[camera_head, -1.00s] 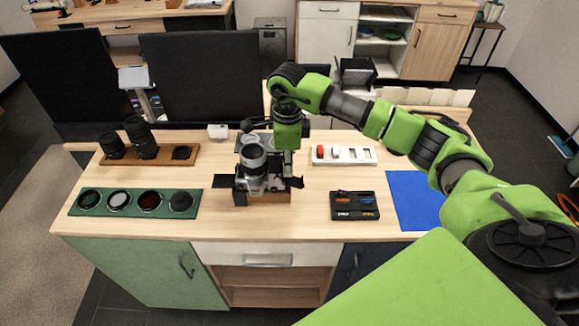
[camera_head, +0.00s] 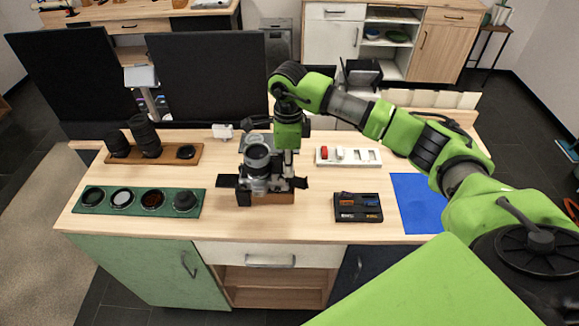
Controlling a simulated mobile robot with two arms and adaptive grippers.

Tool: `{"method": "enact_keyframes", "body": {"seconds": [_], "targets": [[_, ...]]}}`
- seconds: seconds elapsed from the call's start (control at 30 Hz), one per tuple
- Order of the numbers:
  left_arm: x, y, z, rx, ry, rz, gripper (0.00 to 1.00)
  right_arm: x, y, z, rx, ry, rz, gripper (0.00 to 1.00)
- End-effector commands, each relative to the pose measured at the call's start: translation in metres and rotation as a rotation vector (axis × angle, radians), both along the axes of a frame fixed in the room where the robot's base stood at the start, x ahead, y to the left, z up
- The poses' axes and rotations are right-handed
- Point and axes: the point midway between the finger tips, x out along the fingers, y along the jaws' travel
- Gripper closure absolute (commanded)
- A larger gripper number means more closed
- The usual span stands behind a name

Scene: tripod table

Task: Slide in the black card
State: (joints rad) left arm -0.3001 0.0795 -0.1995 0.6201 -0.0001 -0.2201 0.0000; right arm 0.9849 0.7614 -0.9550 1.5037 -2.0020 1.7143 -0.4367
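A silver and black camera (camera_head: 257,160) with a large lens stands on a small wooden block (camera_head: 272,198) at the middle of the table. Dark flat pieces stick out at its left and right sides. My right gripper (camera_head: 289,168) points down close against the camera's right side. Its fingertips blend with the dark parts there, so I cannot tell whether they are open or hold a card. A black card case (camera_head: 358,208) with orange and blue cards lies to the right. I cannot make out a black card for certain. My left gripper is out of view.
A green tray (camera_head: 138,213) with several round filters lies at the front left. A wooden lens tray (camera_head: 205,149) is behind it. A white tray (camera_head: 370,164) and a blue mat (camera_head: 418,200) are at the right. Two dark monitors (camera_head: 213,80) stand behind.

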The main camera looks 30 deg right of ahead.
Motion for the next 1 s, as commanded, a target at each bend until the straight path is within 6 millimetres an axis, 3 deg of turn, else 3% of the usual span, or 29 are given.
{"method": "enact_keyframes", "body": {"seconds": [0.37,1.0], "targets": [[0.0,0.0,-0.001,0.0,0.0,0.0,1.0,-0.002,0.004,-0.003,0.009,0.004,0.008,0.9],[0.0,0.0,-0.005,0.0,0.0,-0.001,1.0,-0.019,-0.026,-0.003,0.002,0.006,0.004,0.9]]}}
